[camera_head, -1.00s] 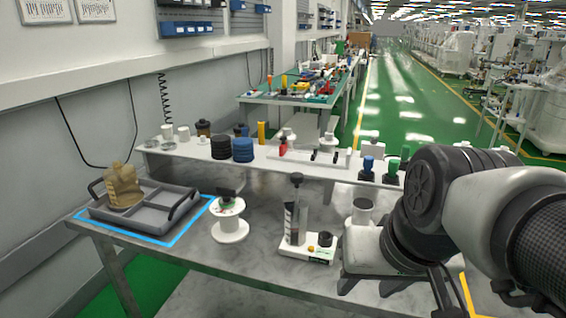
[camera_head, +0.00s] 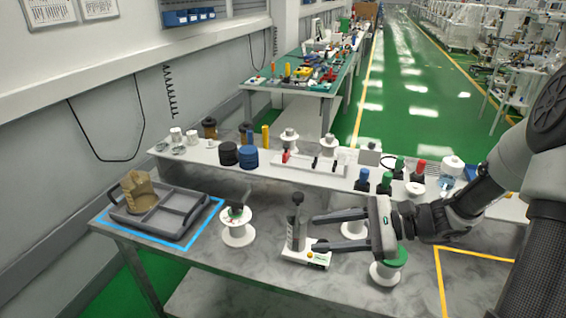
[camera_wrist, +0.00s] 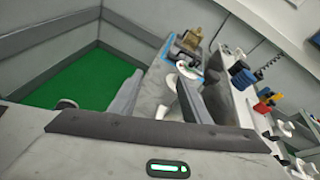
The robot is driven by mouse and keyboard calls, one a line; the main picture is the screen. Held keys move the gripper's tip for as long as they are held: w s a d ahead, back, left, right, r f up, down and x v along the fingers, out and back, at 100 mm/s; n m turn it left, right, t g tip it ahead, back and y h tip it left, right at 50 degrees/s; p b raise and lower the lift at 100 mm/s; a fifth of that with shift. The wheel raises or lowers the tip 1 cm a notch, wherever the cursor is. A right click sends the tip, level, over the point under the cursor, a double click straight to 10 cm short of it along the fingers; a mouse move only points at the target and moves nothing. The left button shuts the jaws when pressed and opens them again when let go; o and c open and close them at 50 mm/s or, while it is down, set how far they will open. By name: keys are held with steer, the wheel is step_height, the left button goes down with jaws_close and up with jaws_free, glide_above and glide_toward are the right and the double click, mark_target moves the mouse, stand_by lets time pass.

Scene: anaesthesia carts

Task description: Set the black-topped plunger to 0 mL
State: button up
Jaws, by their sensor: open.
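The black-topped plunger (camera_head: 297,199) stands up out of a grey upright cylinder (camera_head: 295,234) on a small white base (camera_head: 316,258) near the middle of the table. The plunger appears raised, with its dark top above the cylinder. The scale marks are too small to read. My gripper (camera_head: 314,232) is open and empty, its two fingers pointing left. Its fingertips are just right of the cylinder, below the plunger's top in the picture; I cannot tell the depth gap. In the wrist view both fingers (camera_wrist: 160,95) show apart, and I cannot make out the plunger there.
A white spool (camera_head: 238,228) stands left of the device, and a green-topped one (camera_head: 388,268) is beneath my gripper. A grey tray (camera_head: 160,228) with a tan object (camera_head: 138,190) lies at the left. A raised shelf (camera_head: 320,172) with several small parts runs behind.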

mark_target(293, 194)
steer(key=w+d+r+m+t+y+p, duration=0.1)
steer(key=w+d+m+t+y+p, duration=0.15)
steer(key=w+d+m+t, duration=0.35)
steer(key=shift+m+h, duration=0.25)
steer(key=shift+m, duration=0.25)
steer(key=x, duration=1.1)
steer(key=s+p+x, duration=0.1)
steer(key=x, duration=0.5)
steer(key=shift+w+a+r, duration=0.1)
steer(key=shift+a+r, duration=0.05)
steer(key=shift+a, duration=0.2)
steer(key=shift+c, duration=0.4)
jaws_close()
